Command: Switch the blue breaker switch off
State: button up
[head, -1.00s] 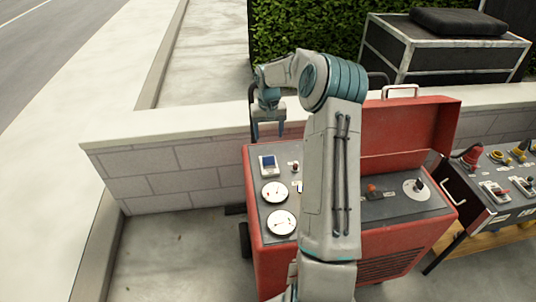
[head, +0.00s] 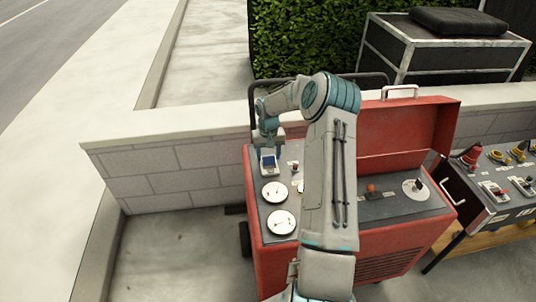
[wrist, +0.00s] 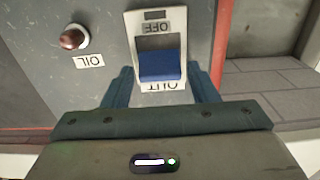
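The blue breaker switch (wrist: 160,66) sits in a pale housing (wrist: 157,25) on the red machine's grey panel (wrist: 105,20). In the wrist view it is at top centre, upside down, with the word OFF exposed above the blue part. A partly covered label lies below it. In the head view the blue switch (head: 268,159) is at the panel's far left corner. My gripper (wrist: 162,80) is open, with one finger on each side of the housing's lower end. In the head view my gripper (head: 268,149) is right at the switch. I cannot tell whether it touches.
A dark red knob (wrist: 73,37) with an OIL label is beside the switch. Two round gauges (head: 275,191) are on the panel nearer me. The raised red lid (head: 410,135) stands at the right. A low block wall (head: 170,175) is behind and left.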

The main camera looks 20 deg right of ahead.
aim_at(269, 163)
jog(key=c, duration=0.6)
